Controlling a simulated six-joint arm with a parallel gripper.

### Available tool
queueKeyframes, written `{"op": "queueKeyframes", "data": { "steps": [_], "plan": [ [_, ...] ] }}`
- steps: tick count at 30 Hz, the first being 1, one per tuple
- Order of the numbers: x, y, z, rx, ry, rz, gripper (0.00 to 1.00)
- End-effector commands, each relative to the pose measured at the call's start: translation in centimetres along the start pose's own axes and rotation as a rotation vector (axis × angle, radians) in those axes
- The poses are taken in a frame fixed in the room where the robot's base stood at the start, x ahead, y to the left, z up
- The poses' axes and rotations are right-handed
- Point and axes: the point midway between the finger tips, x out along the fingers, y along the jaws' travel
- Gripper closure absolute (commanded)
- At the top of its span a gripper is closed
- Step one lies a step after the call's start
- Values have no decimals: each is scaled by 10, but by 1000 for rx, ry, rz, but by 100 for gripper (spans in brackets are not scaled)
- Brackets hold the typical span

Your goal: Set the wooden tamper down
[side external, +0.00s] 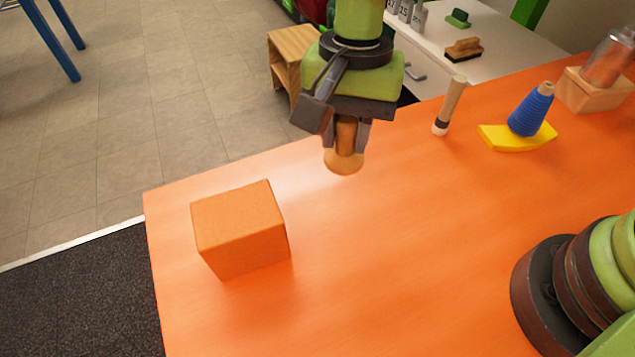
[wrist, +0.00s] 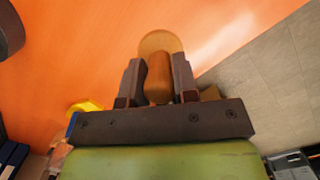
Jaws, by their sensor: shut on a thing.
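The wooden tamper (side external: 344,160) is light brown, with a narrow handle and a wider round foot. My gripper (side external: 346,135) is shut on its handle and holds it upright, foot down, near the far edge of the orange table (side external: 390,260). The foot looks to be a little above the table, but I cannot tell the exact gap. In the wrist view the tamper (wrist: 159,75) sits between the two dark fingers (wrist: 158,85), with its round foot beyond them.
An orange block (side external: 240,228) stands at the left of the table. To the right are an upright wooden-handled tool (side external: 449,105), a blue cone of thread (side external: 531,110) on a yellow curved piece (side external: 500,137), and a wooden block (side external: 590,92) with a metal cylinder. The table's middle is clear.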

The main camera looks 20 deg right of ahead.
Motion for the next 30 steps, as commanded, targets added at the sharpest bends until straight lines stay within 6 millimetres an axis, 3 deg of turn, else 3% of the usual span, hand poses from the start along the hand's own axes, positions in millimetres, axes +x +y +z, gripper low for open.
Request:
{"op": "queueKeyframes", "data": {
  "steps": [4, 11, 18, 30],
  "plan": [
    [-2, -26, -14, 148, 0, -20, 100],
    [0, -42, -25, 264, -3, -32, 100],
    [43, -42, -30, 273, -3, -30, 100],
    [92, -43, -36, 272, -2, -34, 100]
  ]
}}
